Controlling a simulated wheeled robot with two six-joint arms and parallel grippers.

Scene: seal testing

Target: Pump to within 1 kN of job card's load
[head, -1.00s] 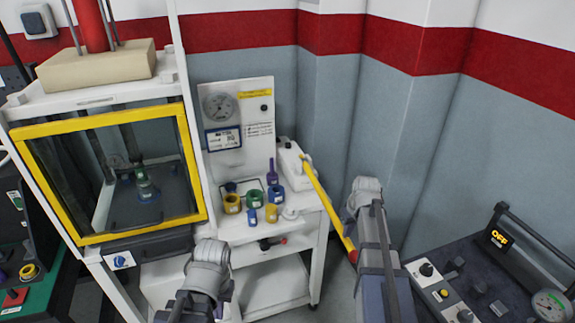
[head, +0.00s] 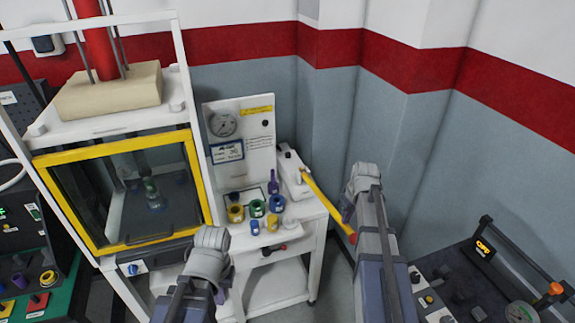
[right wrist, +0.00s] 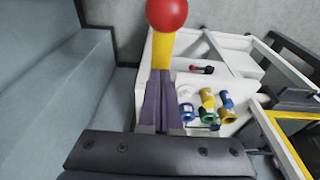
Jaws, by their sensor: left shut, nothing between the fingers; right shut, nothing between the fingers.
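The hand pump (head: 292,172) sits on the right of a white trolley. Its yellow lever (head: 322,200) slopes down to the right and ends in a red knob, which also shows in the right wrist view (right wrist: 167,12). My right gripper (right wrist: 161,76) is shut and empty, its fingertips close to the lever below the knob. I cannot tell whether they touch. The dial gauge (head: 222,124) is on the white panel, its reading too small to tell. The job card (head: 228,152) below has a blue border and blurred print. My left gripper (head: 221,297) is shut, in front of the trolley.
Several coloured rings and cups (head: 257,208) stand on the trolley top. A press with a yellow-framed guard (head: 124,190) is at the left. A dark control console (head: 450,290) is at the lower right. Grey walls close in behind the trolley.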

